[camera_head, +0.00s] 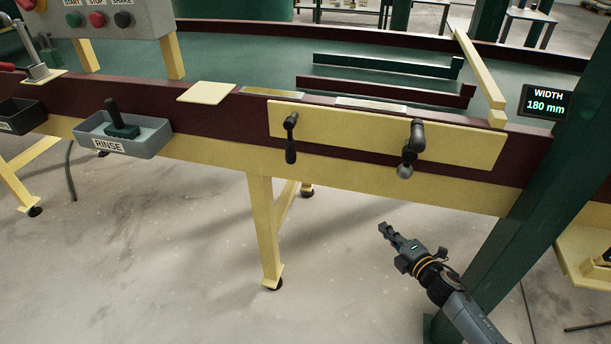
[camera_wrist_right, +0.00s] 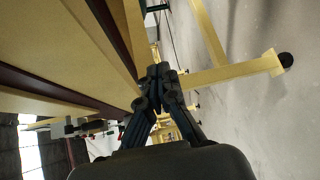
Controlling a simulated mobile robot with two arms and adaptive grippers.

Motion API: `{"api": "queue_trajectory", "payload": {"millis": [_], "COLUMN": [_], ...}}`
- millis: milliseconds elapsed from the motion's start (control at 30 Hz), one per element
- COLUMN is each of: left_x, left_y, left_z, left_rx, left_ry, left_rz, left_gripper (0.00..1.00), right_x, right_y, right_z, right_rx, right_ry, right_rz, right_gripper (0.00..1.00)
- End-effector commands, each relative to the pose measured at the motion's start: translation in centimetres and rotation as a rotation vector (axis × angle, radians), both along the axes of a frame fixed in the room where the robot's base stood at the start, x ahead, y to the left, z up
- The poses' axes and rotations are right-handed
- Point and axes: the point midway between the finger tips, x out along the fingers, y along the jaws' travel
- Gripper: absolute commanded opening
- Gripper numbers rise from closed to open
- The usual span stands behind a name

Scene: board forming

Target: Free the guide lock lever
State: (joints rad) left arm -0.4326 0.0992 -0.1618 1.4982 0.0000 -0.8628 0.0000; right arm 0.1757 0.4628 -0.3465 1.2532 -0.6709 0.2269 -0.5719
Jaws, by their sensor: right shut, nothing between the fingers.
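A cream panel (camera_head: 345,136) on the front of the line carries two dark handles. The left one, a black lever (camera_head: 291,138), hangs straight down and looks like the guide lock lever. The right one is a crank (camera_head: 414,137) with a grey ball knob at its lower end. My right gripper (camera_head: 384,229) is below the panel, in free air, lower left of the crank and well apart from both handles. Its fingers also show in the wrist view (camera_wrist_right: 159,73), closed together with nothing between them. My left gripper is not in view.
A green post (camera_head: 535,190) with a display (camera_head: 548,102) reading WIDTH 180 mm stands right of the panel. A RINSE tray (camera_head: 150,143) holding a black-handled tool hangs at the left. A cream table leg (camera_head: 264,230) stands below the panel. Floor in front is clear.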

Motion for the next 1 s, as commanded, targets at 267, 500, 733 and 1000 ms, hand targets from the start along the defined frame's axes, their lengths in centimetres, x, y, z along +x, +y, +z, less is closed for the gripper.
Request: {"api": "queue_trajectory", "payload": {"millis": [267, 500, 733, 1000], "left_x": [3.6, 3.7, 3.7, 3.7], "left_y": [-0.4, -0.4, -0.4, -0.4], "left_z": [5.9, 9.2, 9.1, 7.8], "left_rx": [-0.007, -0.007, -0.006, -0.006], "left_ry": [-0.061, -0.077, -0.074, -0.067], "left_rz": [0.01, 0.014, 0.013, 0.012], "left_gripper": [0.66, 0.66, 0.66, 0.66], "right_x": [0.8, -1.7, -0.8, 2.6], "right_y": [8.0, 10.4, 12.2, 16.8], "right_z": [17.2, 20.8, 21.4, 21.4], "right_rx": [-0.757, -1.047, -1.069, -1.065], "right_ry": [-0.748, -0.987, -1.007, -1.006], "right_rz": [0.467, 0.589, 0.596, 0.595], "right_gripper": [0.0, 0.0, 0.0, 0.0]}}
